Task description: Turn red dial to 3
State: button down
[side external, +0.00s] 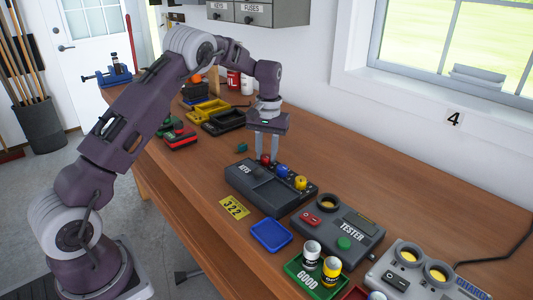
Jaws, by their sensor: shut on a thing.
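The red dial (265,159) is the leftmost of three dials on the dark grey box marked KEYS (247,183). A blue dial (282,171) and a yellow dial (300,182) sit in a row to its right. My gripper (267,156) points straight down over the box, with its two fingers on either side of the red dial. It is shut on the red dial. The dial's pointer and any numbers around it are too small to read. A yellow tag reading 322 (234,207) lies on the bench in front of the box.
A blue tray (271,236), a dark TESTER box (362,240) and a green GOOD tray (296,268) with two cans stand to the right. Yellow and black bins (208,108) and a red device (180,138) stand at left. The wall runs behind the bench.

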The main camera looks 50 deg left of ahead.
aim_at(267, 156)
jog(key=shift+r, duration=0.1)
dwell(0.3)
jog(key=c, duration=1.4)
grip_release()
notch_tip(267, 156, up, 7)
jog(key=shift+d+r, duration=0.1)
jog(key=shift+d, duration=0.05)
